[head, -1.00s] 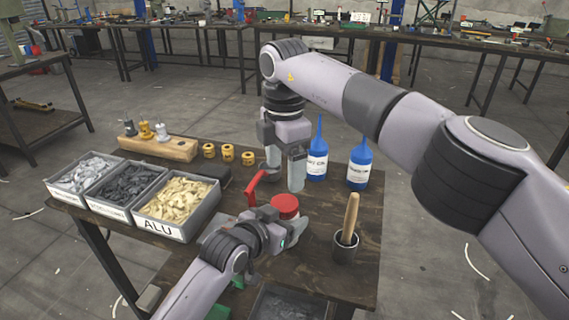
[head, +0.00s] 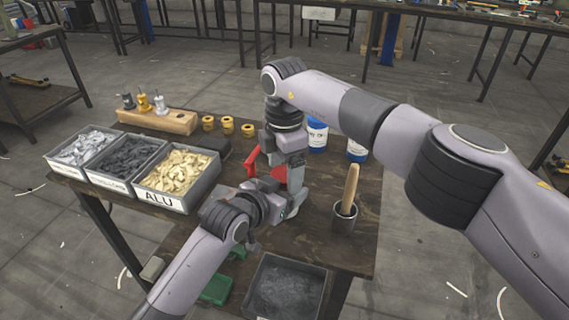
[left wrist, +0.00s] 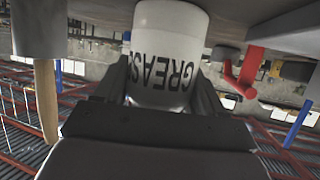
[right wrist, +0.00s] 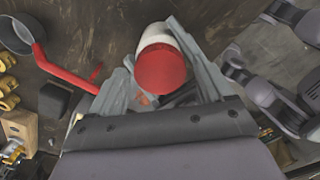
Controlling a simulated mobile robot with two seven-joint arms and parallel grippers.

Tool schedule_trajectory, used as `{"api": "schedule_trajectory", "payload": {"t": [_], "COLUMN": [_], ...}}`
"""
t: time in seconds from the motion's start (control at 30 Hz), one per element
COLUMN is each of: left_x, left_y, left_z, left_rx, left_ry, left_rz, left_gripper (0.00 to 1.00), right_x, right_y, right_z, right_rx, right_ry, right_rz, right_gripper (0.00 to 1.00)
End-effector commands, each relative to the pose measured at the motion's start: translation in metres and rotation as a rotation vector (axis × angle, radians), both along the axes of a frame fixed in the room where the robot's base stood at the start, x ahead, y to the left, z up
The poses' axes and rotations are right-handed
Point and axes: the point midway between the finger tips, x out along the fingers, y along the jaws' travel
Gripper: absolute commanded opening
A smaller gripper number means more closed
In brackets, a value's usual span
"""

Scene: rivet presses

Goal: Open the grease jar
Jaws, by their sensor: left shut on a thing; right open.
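The white grease jar (left wrist: 168,60) shows its GREASE label upside down in the left wrist view. My left gripper (head: 284,205) is shut around its side, with black fingers on both sides. The red lid (right wrist: 160,70) is on the jar in the right wrist view. My right gripper (right wrist: 152,45) is open, with its pale fingers on either side of the lid; I cannot tell whether they touch it. In the head view my right gripper (head: 288,180) comes down from above and hides most of the lid (head: 279,173). The jar's body is hidden there.
A red lever (head: 250,162) stands close left of the jar. A cup (head: 344,218) with a wooden-handled tool is to the right. Bins of parts (head: 165,200) and yellow pieces (head: 228,125) are on the left. A grey tray (head: 325,292) is in front.

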Motion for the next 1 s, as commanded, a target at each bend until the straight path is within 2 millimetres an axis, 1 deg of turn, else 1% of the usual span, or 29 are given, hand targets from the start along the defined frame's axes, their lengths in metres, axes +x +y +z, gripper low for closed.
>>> {"api": "schedule_trajectory", "payload": {"t": [0.03, 0.07, 0.1, 0.17, 0.2, 0.37, 0.47, 0.57, 1.0], "left_x": [-0.0003, -0.0003, -0.0003, -0.0003, -0.0003, -0.0003, -0.0003, -0.0003, -0.0003], "left_y": [0.0001, 0.0001, 0.0001, 0.0001, 0.0001, 0.0001, 0.0001, 0.0001, 0.0001], "left_z": [-0.0012, -0.0012, -0.0012, -0.0012, -0.0012, -0.0012, -0.0012, -0.0013, -0.0013], "left_rx": [0.002, 0.002, 0.002, 0.002, 0.002, 0.002, 0.002, 0.002, 0.002], "left_ry": [0.003, 0.003, 0.003, 0.003, 0.003, 0.003, 0.003, 0.003, 0.003], "left_rz": [0.0, 0.0, 0.0, 0.0, 0.0, 0.0, 0.0, 0.0, 0.0], "left_gripper": [0.0, 0.0, 0.0, 0.0, 0.0, 0.0, 0.0, 0.0, 0.0], "right_x": [-0.0001, -0.0001, -0.0001, -0.0001, -0.0001, -0.0001, -0.0001, -0.0001, -0.0003], "right_y": [0.0002, 0.0002, 0.0002, 0.0002, 0.0002, 0.0002, 0.0002, 0.0003, 0.0004], "right_z": [0.0, 0.0001, 0.0001, 0.0002, 0.0002, 0.0003, 0.0005, 0.0008, 0.001], "right_rx": [0.0, 0.0, 0.0, 0.0, 0.0, 0.0, 0.0, 0.001, 0.001], "right_ry": [0.0, 0.0, 0.0, 0.0, 0.0, 0.0, 0.0, 0.0, 0.002], "right_rz": [0.0, 0.0, 0.0, 0.0, 0.0, 0.01, 0.072, 0.202, 0.898], "right_gripper": [0.71, 0.61, 0.48, 0.28, 0.22, 0.22, 0.22, 0.22, 0.22]}}
